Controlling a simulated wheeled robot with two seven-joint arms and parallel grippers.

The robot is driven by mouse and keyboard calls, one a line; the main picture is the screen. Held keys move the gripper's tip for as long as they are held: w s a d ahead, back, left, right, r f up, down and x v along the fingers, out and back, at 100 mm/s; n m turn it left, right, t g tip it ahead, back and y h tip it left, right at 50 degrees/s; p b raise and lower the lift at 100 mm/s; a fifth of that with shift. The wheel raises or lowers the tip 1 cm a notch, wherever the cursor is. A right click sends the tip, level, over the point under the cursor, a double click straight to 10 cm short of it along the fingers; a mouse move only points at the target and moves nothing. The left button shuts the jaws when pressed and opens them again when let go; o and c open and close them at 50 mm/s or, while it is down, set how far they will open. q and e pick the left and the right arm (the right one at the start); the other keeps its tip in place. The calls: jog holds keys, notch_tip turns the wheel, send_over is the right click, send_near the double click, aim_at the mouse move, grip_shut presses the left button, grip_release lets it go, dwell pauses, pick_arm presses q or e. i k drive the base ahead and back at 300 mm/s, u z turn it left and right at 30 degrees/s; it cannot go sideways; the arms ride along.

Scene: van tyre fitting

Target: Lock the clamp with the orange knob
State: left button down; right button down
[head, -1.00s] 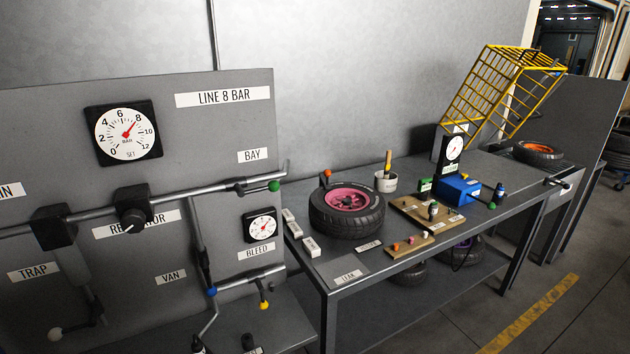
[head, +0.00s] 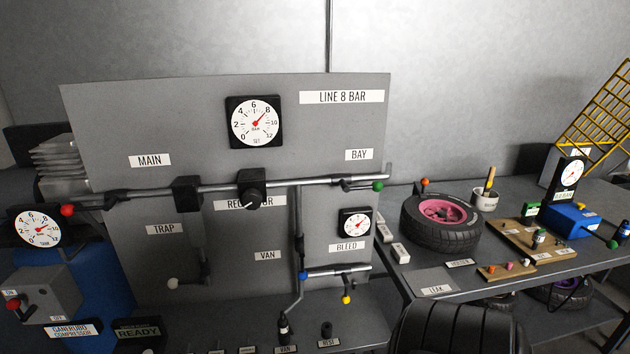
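A small orange knob (head: 424,182) stands at the back-left edge of the pink-rimmed tyre (head: 441,219) on the workbench. It sits on a dark fitting mostly hidden behind the tyre. I cannot tell from here whether the clamp is locked. Neither of my grippers can be made out in the head view.
A grey panel (head: 210,125) carries pipes, gauges and coloured valve knobs. A dark, ribbed, rounded shape (head: 455,328) rises at the bottom, before the workbench (head: 403,278); I cannot tell what it is. A blue compressor (head: 95,275) stands left. A yellow cage (head: 597,125) is far right.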

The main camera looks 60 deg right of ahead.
aim_at(420, 186)
jog(key=u, duration=0.5)
jog(key=k, duration=1.6)
jog(key=z, duration=1.35)
